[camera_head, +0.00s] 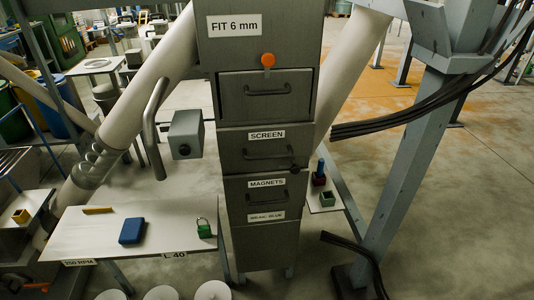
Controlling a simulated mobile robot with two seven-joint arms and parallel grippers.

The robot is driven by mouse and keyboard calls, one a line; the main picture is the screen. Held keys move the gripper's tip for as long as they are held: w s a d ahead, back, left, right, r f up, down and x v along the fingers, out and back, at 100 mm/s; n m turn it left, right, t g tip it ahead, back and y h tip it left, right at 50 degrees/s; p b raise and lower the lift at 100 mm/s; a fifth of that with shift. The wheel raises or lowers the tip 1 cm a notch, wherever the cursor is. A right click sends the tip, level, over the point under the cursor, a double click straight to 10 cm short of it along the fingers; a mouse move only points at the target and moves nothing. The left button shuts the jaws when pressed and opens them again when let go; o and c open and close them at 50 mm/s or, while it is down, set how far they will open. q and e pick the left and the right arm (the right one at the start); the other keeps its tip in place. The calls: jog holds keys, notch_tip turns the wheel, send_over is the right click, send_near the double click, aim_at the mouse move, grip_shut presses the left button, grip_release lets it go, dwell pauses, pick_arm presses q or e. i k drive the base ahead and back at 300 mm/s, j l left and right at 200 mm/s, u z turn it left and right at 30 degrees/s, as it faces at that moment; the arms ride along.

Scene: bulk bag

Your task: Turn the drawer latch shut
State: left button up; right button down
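A tall grey drawer cabinet (205,45) stands in the middle of the head view. The latch, with a round orange knob (268,60), sits on the cabinet front just above the top drawer (240,108). A short stem shows below the knob, near the drawer's upper edge; I cannot tell exactly how far it is turned. The top drawer has a dark bar handle (268,91) and looks closed or nearly so. Neither of my grippers shows in this view.
Drawers labelled SCREEN (266,135) and MAGNETS (266,183) are below. A small dark knob (294,168) is at their right side. A white table (75,235) at left holds a blue block (131,231) and a green padlock (204,228). Black cables (400,120) hang at right.

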aim_at(295, 169)
jog(key=k+l+u, duration=0.15)
jog(key=k+l, duration=0.25)
jog(key=k, duration=0.15)
jog(key=k+l+u, duration=0.15)
jog(key=k+l, duration=0.2)
jog(key=k, duration=0.2)
